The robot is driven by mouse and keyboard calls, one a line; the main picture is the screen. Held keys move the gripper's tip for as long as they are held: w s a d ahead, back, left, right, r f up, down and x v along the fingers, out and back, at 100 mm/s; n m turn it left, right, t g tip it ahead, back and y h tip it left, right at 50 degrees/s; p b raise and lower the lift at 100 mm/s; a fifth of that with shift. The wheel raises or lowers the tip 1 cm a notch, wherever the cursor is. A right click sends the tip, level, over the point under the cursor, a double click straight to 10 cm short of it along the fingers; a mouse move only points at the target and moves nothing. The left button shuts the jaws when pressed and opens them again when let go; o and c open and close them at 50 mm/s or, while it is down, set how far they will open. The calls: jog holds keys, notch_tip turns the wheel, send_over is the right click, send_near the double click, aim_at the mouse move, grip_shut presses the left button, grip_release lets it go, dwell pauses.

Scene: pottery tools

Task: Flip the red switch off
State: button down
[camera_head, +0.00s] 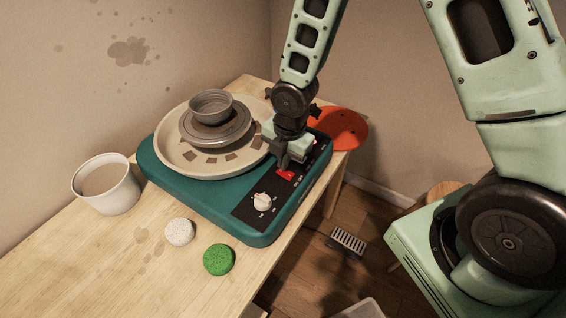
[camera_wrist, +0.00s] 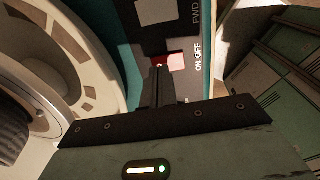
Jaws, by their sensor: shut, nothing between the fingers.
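The red switch (camera_head: 286,175) sits on the black control panel of the teal pottery wheel (camera_head: 190,195). In the wrist view the red switch (camera_wrist: 174,60) shows just beyond my fingertips, beside the "ON OFF" lettering, and my fingers hide part of it. My gripper (camera_head: 282,167) is shut and empty, with its tips pointing down at the switch. In the wrist view the closed fingers (camera_wrist: 161,72) overlap the switch's near left edge. I cannot tell whether they touch it, or which way it is tipped.
A white knob (camera_head: 262,202) is on the panel near the switch. A clay bowl (camera_head: 211,105) stands on the wheel head. A white bucket (camera_head: 106,186), a white speckled sponge (camera_head: 179,232) and a green sponge (camera_head: 218,260) are on the wooden table. An orange disc (camera_head: 345,128) lies behind my gripper.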

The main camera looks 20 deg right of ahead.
jog(key=shift+w+f, duration=0.1)
jog(key=shift+f, duration=0.5)
jog(key=shift+a, duration=0.1)
jog(key=shift+f, duration=0.15)
jog(key=shift+s+d+p, duration=0.3)
jog(key=shift+s+d, duration=0.15)
jog(key=shift+s, duration=0.2)
jog(key=shift+r, duration=0.2)
